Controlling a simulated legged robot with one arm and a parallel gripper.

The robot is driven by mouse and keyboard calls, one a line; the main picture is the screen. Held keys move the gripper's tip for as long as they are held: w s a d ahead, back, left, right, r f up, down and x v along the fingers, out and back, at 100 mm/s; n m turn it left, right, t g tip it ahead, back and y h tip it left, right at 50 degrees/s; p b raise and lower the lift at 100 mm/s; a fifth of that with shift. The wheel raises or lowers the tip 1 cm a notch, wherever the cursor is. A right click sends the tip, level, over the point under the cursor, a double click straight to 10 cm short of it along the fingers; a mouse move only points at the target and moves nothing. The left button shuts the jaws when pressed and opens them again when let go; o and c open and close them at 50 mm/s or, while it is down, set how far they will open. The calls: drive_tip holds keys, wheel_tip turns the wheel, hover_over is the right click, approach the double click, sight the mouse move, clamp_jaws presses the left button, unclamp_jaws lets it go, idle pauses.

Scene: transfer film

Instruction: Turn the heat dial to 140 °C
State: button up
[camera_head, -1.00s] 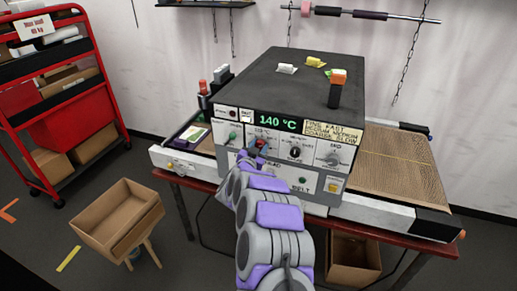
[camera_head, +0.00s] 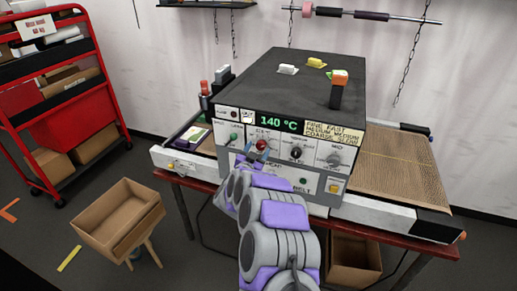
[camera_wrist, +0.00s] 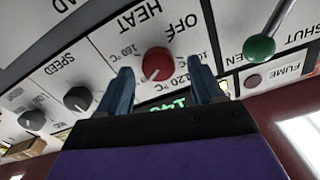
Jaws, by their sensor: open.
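The heat dial is a round red knob (camera_wrist: 157,63) on the grey-white panel, under the word HEAT, which shows inverted in the wrist view. Its white mark points to the lower left there; the 160 and 120 labels lie on either side. In the head view the red knob (camera_head: 261,145) sits below a green display (camera_head: 279,122) reading 140 °C. My gripper (camera_wrist: 159,67) is open, its two blue-grey fingers apart on either side of the knob with gaps visible. In the head view my gripper (camera_head: 254,155) is at the panel, partly hidden by my arm.
A green-tipped lever (camera_wrist: 260,48) and a fume button (camera_wrist: 253,81) are near the knob. The black speed knob (camera_wrist: 77,98) is on its other side. A mesh conveyor belt (camera_head: 395,170) extends right. A cardboard box (camera_head: 118,215) stands at lower left.

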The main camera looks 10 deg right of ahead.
drive_tip(key=v, duration=1.5)
drive_tip(key=shift+f+p, duration=0.15)
drive_tip(key=shift+p, duration=0.2)
drive_tip(key=shift+w+a, duration=0.1)
